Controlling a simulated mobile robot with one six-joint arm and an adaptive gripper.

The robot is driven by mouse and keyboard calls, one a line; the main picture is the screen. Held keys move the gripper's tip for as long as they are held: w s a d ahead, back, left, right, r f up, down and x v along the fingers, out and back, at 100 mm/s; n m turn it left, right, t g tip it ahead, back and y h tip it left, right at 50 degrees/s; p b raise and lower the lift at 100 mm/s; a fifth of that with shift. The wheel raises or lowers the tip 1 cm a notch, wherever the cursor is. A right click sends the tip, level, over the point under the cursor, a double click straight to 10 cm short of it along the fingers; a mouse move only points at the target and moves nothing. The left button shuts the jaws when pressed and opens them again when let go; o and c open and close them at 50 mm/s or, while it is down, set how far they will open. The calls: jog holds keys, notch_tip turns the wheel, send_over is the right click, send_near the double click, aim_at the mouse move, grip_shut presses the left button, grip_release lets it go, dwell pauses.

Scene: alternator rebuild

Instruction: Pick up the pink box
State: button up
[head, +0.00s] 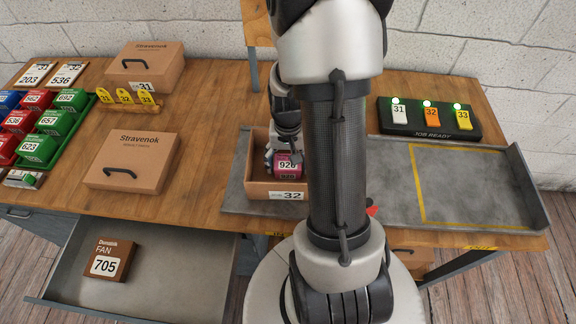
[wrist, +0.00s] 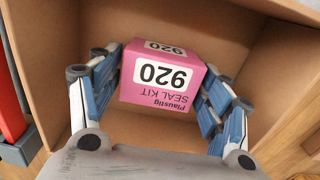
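The pink box (head: 288,170), marked 920, is inside an open cardboard bin (head: 262,190) labelled 32 in the head view. In the wrist view the pink box (wrist: 163,77) reads "Plaustig SEAL KIT" upside down and sits between the two fingers of my gripper (wrist: 165,85). One blue-padded finger is on each side, very close to the box. I cannot tell whether the pads press on it. In the head view my gripper (head: 284,150) reaches down into the bin, and my arm hides its right part. Whether the box rests on the bin floor is unclear.
Bin walls stand close around my gripper. At left are two closed Stravenok boxes (head: 133,161), coloured numbered boxes (head: 38,148) and an open drawer (head: 185,270) holding a brown FAN box (head: 108,260). At right are a JOB READY stand (head: 428,121) and a clear yellow-marked tray (head: 460,185).

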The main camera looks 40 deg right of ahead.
aim_at(288, 162)
jog(key=c, duration=0.6)
jog(key=shift+c, duration=0.2)
notch_tip(288, 162, up, 20)
jog(key=p, duration=0.6)
jog(key=shift+p, duration=0.3)
